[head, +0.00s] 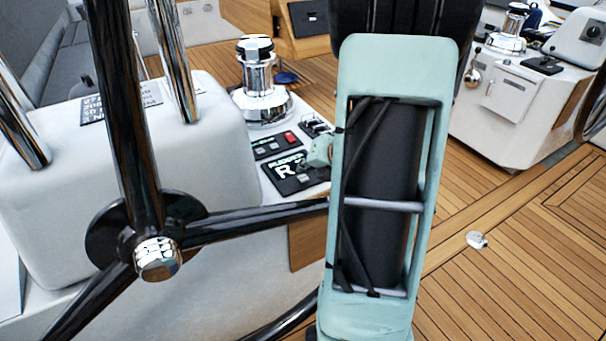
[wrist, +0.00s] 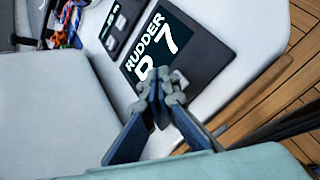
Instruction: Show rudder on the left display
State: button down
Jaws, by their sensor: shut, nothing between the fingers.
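A dark display (head: 297,181) on the white console shows "RUDDER" and a large "R" in the head view, partly hidden by my arm. In the wrist view the same display (wrist: 196,66) reads "RUDDER" with "R 7" below, the R partly covered by my fingers. My gripper (wrist: 160,84) is shut and empty, its tips over the display's lower-left edge; I cannot tell whether they touch it. A small dark control panel (head: 273,146) with a red button lies just behind the display; part of it also shows in the wrist view (wrist: 119,24).
A chrome winch (head: 258,82) stands behind the panels. A dark steering wheel (head: 150,215) with a chrome hub crosses the left front. Another dark text panel (head: 102,108) sits on the white pedestal. Coloured ropes (wrist: 68,18) lie near the controls. Teak deck (head: 530,230) is open at right.

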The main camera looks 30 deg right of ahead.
aim_at(305, 179)
notch_tip(305, 179, up, 5)
jog(key=p, duration=0.5)
jog(key=shift+r, duration=0.1)
dwell(0.3)
dwell(0.5)
